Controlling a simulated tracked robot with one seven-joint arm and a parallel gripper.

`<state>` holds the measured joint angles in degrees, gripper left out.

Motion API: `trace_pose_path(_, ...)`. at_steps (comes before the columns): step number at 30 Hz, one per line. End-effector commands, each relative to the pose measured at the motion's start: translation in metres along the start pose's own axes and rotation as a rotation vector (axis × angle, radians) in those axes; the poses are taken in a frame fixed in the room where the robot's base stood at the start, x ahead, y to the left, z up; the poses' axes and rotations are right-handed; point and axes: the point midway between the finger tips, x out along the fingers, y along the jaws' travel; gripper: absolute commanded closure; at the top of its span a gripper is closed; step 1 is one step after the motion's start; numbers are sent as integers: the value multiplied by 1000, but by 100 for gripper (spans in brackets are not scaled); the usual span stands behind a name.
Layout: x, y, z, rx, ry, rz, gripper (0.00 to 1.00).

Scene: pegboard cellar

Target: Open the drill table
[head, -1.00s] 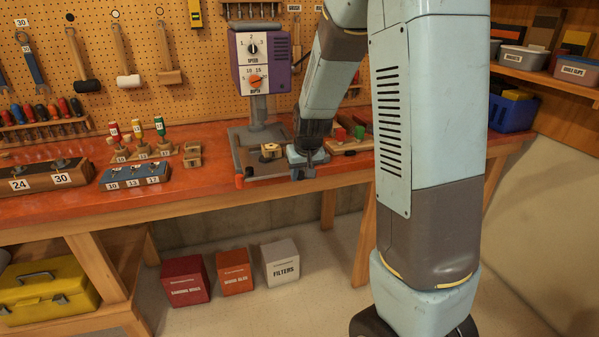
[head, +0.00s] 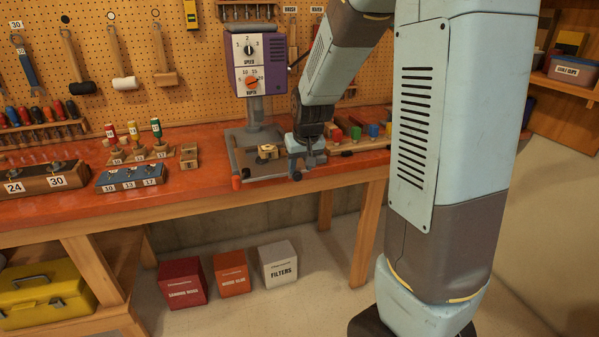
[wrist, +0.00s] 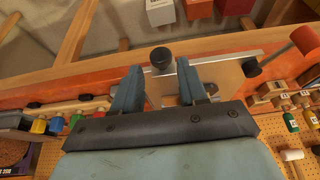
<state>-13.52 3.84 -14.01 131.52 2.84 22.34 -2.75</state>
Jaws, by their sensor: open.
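The drill press has a purple and white head (head: 258,62) with two dials, on a grey column. Its grey drill table (head: 262,175) lies below, near the bench's front edge, with a small wooden block and brass-coloured piece (head: 267,151) on it. My gripper (head: 304,160) is at the table's right front corner, pointing down. A black knob (head: 297,176) shows just below it at the front. In the wrist view the open jaws (wrist: 158,76) have this black knob (wrist: 161,57) between their tips or just beyond them. I cannot tell whether they touch it.
A rack of coloured blocks (head: 355,136) is right of my gripper. Left on the bench are bits in a wooden stand (head: 140,153) and a blue block of numbered sockets (head: 131,178). Boxes (head: 231,272) stand on the floor under the bench.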

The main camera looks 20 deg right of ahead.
Motion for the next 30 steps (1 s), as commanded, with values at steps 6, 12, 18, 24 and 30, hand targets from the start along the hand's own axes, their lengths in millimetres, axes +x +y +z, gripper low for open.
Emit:
trace_pose_path(6, -35, 0, 0, -1, 3, 0, 58)
trace_pose_path(12, -64, 1, 0, -1, 2, 1, 58)
trace_pose_path(18, -83, 1, 0, 2, -1, 1, 58)
trace_pose_path(24, -88, 1, 1, 2, -1, 1, 58)
trace_pose_path(30, -88, 1, 1, 2, -2, 1, 58)
